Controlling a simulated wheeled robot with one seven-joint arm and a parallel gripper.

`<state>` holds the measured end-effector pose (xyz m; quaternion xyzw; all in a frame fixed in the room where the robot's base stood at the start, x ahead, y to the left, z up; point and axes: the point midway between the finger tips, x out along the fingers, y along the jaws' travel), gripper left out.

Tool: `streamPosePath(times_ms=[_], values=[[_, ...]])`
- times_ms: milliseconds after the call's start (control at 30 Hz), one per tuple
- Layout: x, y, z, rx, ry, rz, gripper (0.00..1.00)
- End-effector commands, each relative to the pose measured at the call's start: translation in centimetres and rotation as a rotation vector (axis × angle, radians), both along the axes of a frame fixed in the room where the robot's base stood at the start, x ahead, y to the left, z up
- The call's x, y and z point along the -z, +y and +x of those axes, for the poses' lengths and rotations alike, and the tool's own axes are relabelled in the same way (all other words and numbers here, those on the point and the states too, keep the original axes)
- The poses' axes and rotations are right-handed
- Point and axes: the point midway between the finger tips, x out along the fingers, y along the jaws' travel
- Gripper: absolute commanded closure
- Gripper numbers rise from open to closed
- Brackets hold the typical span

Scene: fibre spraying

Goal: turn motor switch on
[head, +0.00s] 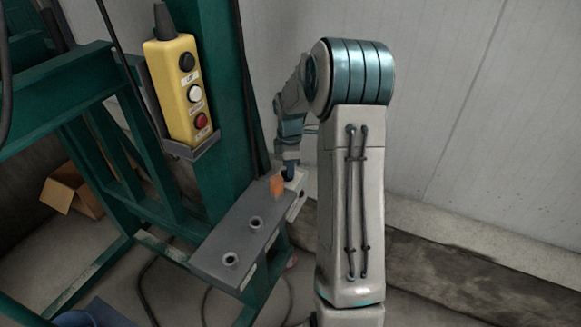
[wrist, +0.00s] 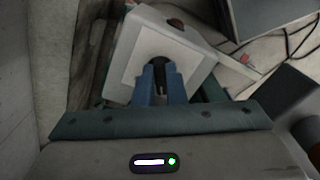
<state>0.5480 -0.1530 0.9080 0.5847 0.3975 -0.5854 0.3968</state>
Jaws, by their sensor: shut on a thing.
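In the wrist view a light grey box (wrist: 200,50) with a square pale plate carries a dark switch knob (wrist: 160,70), which I take to be the motor switch. The two blue fingers of my gripper (wrist: 161,78) are shut on this knob, one on each side. The fingers partly hide the knob, so I cannot tell which way it is turned. In the head view my gripper (head: 290,171) reaches down to the far end of a grey shelf; the knob is hidden there.
A yellow control box (head: 181,90) with several buttons sits in a holder on the green frame (head: 218,130), left of my arm. A cardboard box (head: 62,188) lies behind.

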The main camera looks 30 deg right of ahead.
Motion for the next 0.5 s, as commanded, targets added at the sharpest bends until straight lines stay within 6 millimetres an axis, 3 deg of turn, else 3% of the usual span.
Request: streamPosePath(times_ms=[500], values=[[-0.04, 0.16, -0.13, 0.437, -0.007, -0.002, 1.00]])
